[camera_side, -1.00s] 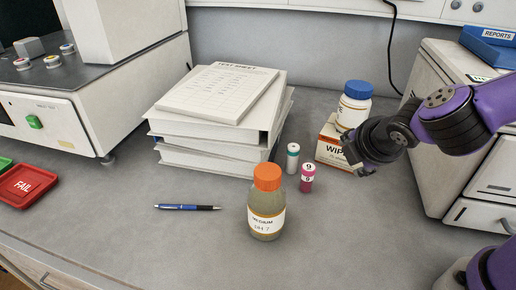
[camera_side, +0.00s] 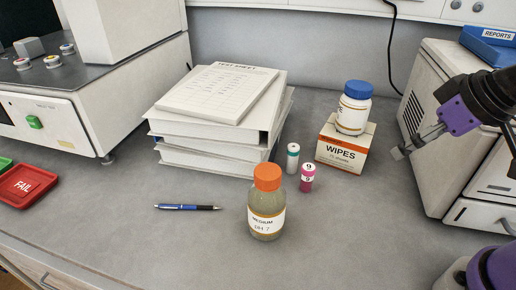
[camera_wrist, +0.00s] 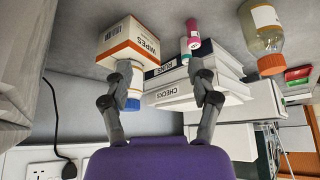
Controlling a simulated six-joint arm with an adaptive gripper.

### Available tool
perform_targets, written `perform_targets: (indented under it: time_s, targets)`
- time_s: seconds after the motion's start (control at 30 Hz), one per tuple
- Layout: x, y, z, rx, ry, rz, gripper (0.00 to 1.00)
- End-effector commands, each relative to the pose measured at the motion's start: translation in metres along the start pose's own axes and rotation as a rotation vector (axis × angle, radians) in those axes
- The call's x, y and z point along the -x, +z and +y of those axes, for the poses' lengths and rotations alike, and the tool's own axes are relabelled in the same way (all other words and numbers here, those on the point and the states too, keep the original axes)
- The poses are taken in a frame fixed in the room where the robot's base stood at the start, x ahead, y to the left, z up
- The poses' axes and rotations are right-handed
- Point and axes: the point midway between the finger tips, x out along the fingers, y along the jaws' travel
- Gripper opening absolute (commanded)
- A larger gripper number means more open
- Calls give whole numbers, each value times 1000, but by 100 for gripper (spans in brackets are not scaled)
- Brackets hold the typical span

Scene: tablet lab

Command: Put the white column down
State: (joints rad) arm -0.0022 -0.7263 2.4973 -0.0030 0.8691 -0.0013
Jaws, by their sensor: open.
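The white column appears to be the white bottle with a blue lid (camera_side: 353,112). It stands upright on top of the wipes box (camera_side: 342,150) in the side view. In the wrist view, which is upside down, the bottle's blue lid (camera_wrist: 133,104) shows below the box, partly hidden by one finger. My gripper (camera_side: 399,153) is to the right of the box in the side view, apart from the bottle. It is open, with its two fingers spread and nothing between them in the wrist view (camera_wrist: 160,80).
An orange-capped medium bottle (camera_side: 266,212), a teal vial (camera_side: 292,160) and a pink vial (camera_side: 307,180) stand left of the box. Stacked binders (camera_side: 215,140) are behind them. A white cabinet (camera_side: 440,140) is close by my gripper.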

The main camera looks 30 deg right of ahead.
Motion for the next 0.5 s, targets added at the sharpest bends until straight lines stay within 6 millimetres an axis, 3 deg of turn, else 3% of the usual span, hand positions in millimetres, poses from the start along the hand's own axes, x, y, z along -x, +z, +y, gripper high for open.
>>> perform_targets:
  time_s: [0.13,0.3,0.5]
  targets:
    - [-31,-27,-9,46,-23,48,68]
    - [-86,-62,-28,110,-68,155,68]
    - [-129,-80,-46,147,-107,253,68]
